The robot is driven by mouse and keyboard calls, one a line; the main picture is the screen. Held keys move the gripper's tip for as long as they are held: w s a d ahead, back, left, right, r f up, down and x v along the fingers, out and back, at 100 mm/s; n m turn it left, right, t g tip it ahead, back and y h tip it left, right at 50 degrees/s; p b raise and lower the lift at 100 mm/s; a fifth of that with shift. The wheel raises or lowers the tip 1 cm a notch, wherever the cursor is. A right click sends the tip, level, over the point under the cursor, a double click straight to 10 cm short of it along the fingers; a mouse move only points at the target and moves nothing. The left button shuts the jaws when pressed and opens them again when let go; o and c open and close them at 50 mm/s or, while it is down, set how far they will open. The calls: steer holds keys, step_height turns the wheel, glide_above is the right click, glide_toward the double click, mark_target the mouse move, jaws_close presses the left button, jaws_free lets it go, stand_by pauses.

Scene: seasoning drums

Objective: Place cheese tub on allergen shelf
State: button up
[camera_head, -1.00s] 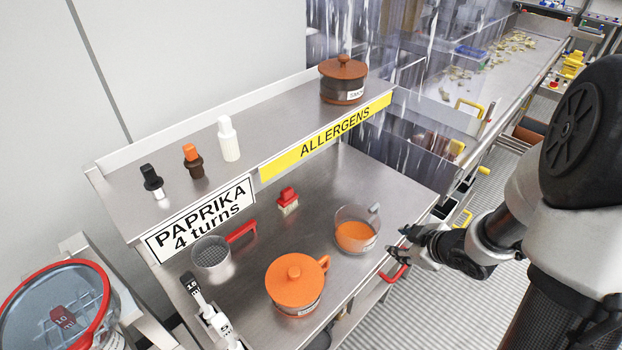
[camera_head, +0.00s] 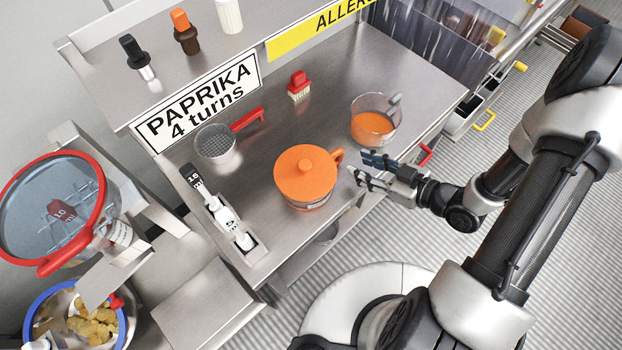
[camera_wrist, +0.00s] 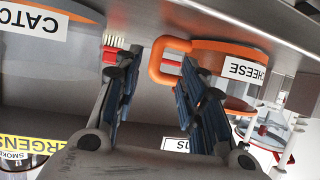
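The cheese tub (camera_head: 305,175) is orange with a round knobbed lid and a side handle. It stands upright on the steel worktop in the head view. In the wrist view its CHEESE label (camera_wrist: 244,70) and orange handle (camera_wrist: 160,62) show. My gripper (camera_head: 364,170) is open and empty, just right of the handle. In the wrist view my gripper's two fingers (camera_wrist: 160,85) are spread, with the handle ahead between them; I cannot tell whether they touch it. The allergen shelf's yellow sign (camera_head: 318,30) is partly cut off at the top of the head view.
A clear jug (camera_head: 374,120) with orange contents stands close behind my gripper. A red-handled sieve (camera_head: 216,143), a red brush (camera_head: 299,86) and a spoon holder (camera_head: 235,235) are on the worktop. Shakers (camera_head: 185,32) stand on the upper shelf, above the PAPRIKA sign (camera_head: 200,100).

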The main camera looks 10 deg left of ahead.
mark_target(340, 156)
steer(key=b+x, duration=0.2)
steer(key=x, duration=0.6)
steer(key=shift+w+a+f, duration=0.15)
steer(key=shift+w, duration=0.15)
steer(key=shift+c, duration=0.3)
jaws_close()
